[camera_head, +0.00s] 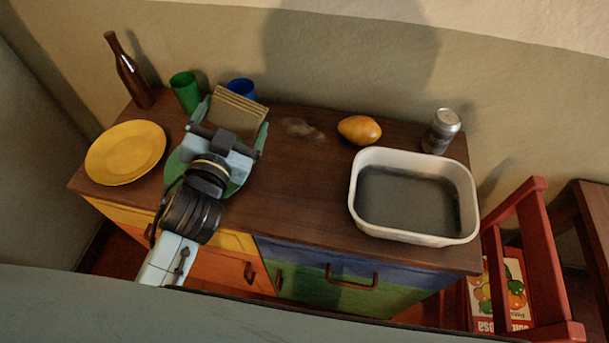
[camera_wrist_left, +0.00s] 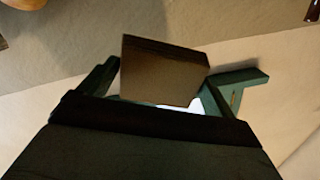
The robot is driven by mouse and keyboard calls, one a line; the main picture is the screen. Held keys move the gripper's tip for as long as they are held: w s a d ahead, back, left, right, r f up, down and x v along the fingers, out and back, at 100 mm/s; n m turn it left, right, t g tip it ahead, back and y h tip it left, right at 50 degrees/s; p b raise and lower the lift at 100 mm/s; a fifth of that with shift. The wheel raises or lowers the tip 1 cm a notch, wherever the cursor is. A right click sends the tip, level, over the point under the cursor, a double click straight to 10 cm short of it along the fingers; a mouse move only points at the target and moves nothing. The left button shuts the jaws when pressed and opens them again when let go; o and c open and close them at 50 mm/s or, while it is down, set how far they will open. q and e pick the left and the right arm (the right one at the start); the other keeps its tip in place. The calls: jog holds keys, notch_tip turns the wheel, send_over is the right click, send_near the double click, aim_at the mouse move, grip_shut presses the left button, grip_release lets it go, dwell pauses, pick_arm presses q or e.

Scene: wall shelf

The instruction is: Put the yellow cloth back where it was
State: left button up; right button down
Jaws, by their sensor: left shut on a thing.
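The yellow cloth (camera_head: 240,109) looks like a thick, folded, dull tan-yellow block with layered edges. My left gripper (camera_head: 233,122) is shut on it and holds it above the back left part of the dresser top, in front of the blue cup. In the left wrist view the cloth (camera_wrist_left: 163,72) shows as a dark brown block between the two green fingers. The gap beneath it cannot be judged exactly. My right gripper is not in view.
On the dresser (camera_head: 290,200) stand a bottle (camera_head: 130,72), yellow plate (camera_head: 126,152), green cup (camera_head: 185,92), blue cup (camera_head: 241,88), mango (camera_head: 359,130), can (camera_head: 441,131) and white basin (camera_head: 360,208). A green plate (camera_head: 176,168) is partly hidden under my left arm. The middle is clear.

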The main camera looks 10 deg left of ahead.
pick_arm(q)
jog(key=w+d+g+p, duration=0.1)
jog(key=d, duration=0.1)
jog(key=w+d+f+g, duration=0.1)
jog(key=w+d, duration=0.1)
jog(key=shift+w+f+m+h+p, duration=0.1)
jog(key=shift+w+m+h+p, duration=0.1)
jog(key=shift+m+h+p, duration=0.15)
jog(key=d+f+g+p, duration=0.3)
jog(key=d+f+g, duration=0.1)
jog(key=d+g, duration=0.3)
jog(key=g+p, duration=0.5)
jog(key=g, duration=0.3)
send_over(283, 194)
jog(key=shift+n+g, duration=0.3)
jog(key=shift+n, duration=0.15)
notch_tip(283, 194, down, 11)
jog(key=shift+r+b, duration=0.1)
jog(key=shift+b, duration=0.55)
jog(key=o, duration=0.6)
